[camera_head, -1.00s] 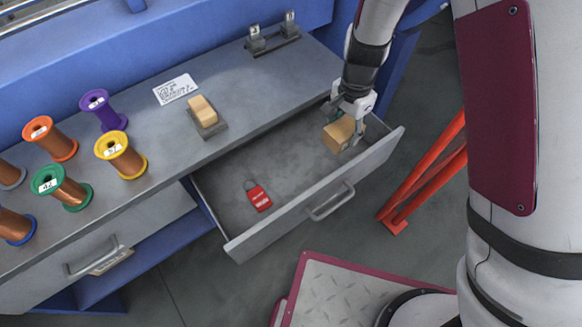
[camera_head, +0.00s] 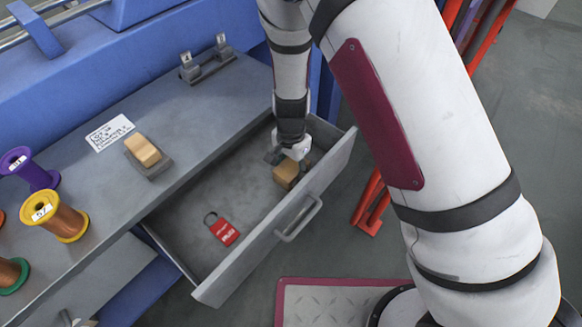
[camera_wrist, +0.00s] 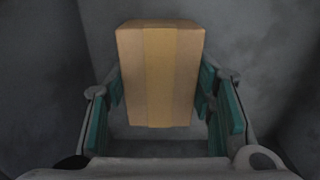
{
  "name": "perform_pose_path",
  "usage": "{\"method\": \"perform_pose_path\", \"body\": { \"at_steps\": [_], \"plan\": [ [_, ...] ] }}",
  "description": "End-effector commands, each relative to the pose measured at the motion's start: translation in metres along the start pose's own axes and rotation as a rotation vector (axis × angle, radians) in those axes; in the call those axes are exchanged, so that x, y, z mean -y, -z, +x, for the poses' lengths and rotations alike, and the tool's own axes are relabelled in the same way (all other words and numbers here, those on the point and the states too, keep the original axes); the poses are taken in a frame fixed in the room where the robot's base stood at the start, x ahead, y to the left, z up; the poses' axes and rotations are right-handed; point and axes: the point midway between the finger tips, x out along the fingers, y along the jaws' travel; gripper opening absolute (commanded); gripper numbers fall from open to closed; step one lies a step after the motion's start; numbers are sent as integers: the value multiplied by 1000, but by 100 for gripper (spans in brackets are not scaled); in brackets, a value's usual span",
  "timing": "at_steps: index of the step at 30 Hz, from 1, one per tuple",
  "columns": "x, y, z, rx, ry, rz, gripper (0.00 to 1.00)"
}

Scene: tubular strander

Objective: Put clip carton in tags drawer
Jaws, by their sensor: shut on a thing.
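The clip carton (camera_head: 287,174) is a small brown box with a lighter tape strip. It is inside the open drawer (camera_head: 205,290), near its right end. My gripper (camera_head: 292,158) reaches down into the drawer from above. In the wrist view the carton (camera_wrist: 160,75) sits between the two teal-padded fingers of my gripper (camera_wrist: 163,108), which are shut on it. I cannot tell whether the carton touches the drawer floor. A red tag (camera_head: 224,232) lies flat in the drawer, left of the carton.
On the grey bench top (camera_head: 195,115) are a wooden block on a dark holder (camera_head: 146,155), a written card (camera_head: 110,132), a metal bracket (camera_head: 207,63) and several wire spools (camera_head: 58,217). Red legs (camera_head: 371,205) stand right of the drawer. The drawer's middle floor is bare.

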Motion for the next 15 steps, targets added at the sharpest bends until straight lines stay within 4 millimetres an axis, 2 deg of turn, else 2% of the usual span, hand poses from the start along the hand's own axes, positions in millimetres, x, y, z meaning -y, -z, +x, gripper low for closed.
{"method": "perform_pose_path", "body": {
  "at_steps": [8,9,12,15],
  "plan": [
    [0,0,1,0,1,0,13],
    [0,0,2,0,1,0,52],
    [0,0,1,0,1,0,70],
    [0,0,1,0,0,0,70]
  ]
}}
